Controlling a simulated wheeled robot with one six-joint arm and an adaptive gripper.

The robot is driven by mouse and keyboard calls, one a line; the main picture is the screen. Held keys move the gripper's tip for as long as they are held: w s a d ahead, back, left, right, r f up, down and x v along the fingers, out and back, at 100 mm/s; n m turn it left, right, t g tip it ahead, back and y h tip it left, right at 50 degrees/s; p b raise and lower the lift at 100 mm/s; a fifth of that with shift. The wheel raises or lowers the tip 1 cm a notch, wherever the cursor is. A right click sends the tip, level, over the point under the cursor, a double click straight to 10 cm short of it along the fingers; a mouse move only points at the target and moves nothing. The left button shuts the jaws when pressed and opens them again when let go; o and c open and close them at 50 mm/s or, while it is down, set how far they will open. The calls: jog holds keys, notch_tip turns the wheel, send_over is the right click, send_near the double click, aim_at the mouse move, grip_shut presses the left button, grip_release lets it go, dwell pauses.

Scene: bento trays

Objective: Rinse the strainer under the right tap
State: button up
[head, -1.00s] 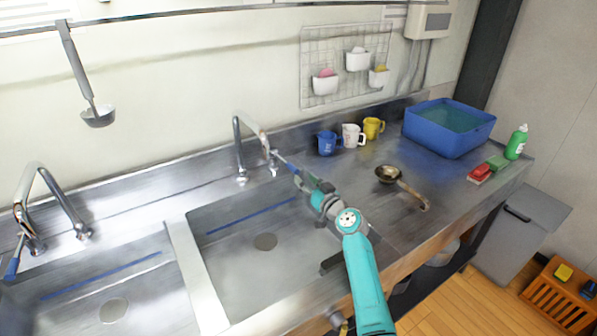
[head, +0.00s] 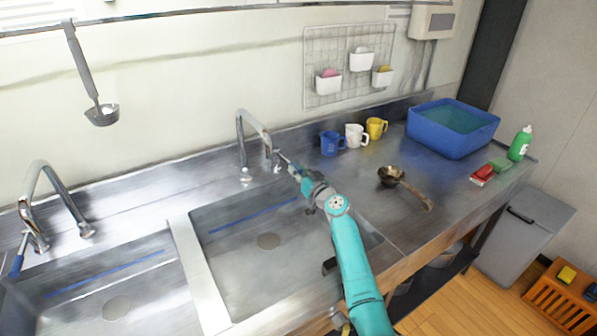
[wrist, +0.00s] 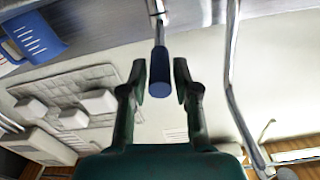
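The strainer (head: 390,175), a small metal bowl with a wooden handle, lies on the counter right of the right sink. The right tap (head: 243,135) stands behind that sink; its spout also shows in the wrist view (wrist: 235,85). Its lever has a blue grip (wrist: 160,73). My gripper (head: 287,164) is at the end of this lever, and in the head view it hides the blue grip. In the wrist view my gripper (wrist: 160,78) is open and empty, with the blue grip between its fingertips and gaps on both sides. No water shows from the tap.
The right sink basin (head: 230,262) is empty. Blue (head: 331,144), white (head: 355,136) and yellow (head: 376,128) mugs stand at the back of the counter. A blue water-filled tub (head: 455,145), sponges (head: 482,176) and a green bottle (head: 520,143) are further right.

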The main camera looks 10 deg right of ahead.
grip_shut()
jog(key=shift+w+d+n+g+y, duration=0.35)
jog(key=shift+d+n+y, duration=0.2)
jog(key=shift+d+y, duration=0.3)
jog(key=shift+w+d+n+g+y, duration=0.35)
jog(key=shift+d+n+y, duration=0.25)
jog(key=shift+y, duration=0.35)
jog(key=o, duration=0.6)
grip_release()
jog(key=shift+s+d, duration=0.1)
